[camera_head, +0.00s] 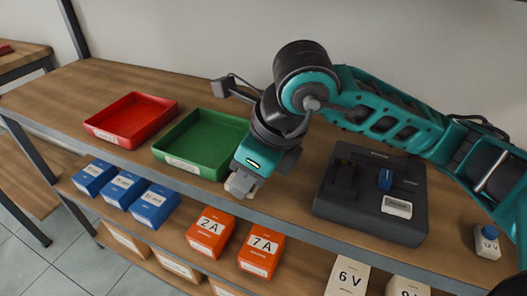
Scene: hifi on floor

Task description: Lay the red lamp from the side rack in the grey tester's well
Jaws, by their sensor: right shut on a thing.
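My right gripper (243,182) is in front of the right end of the green tray, pointing down over the shelf's front edge. It is shut on a small pale thing that is mostly hidden by the gripper, so I cannot tell what it is. The dark grey tester (334,201) stands on the shelf to the right, with a dark recess at its left, a blue part (385,179) and a white label on top. I see no clear red lamp. A red thing (5,48) shows only partly on a side surface at the far left. My left gripper is out of view.
A red tray (115,135) and the green tray (165,157) look empty. A small white block with a blue top (487,243) stands right of the tester. My right arm spans above the tester.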

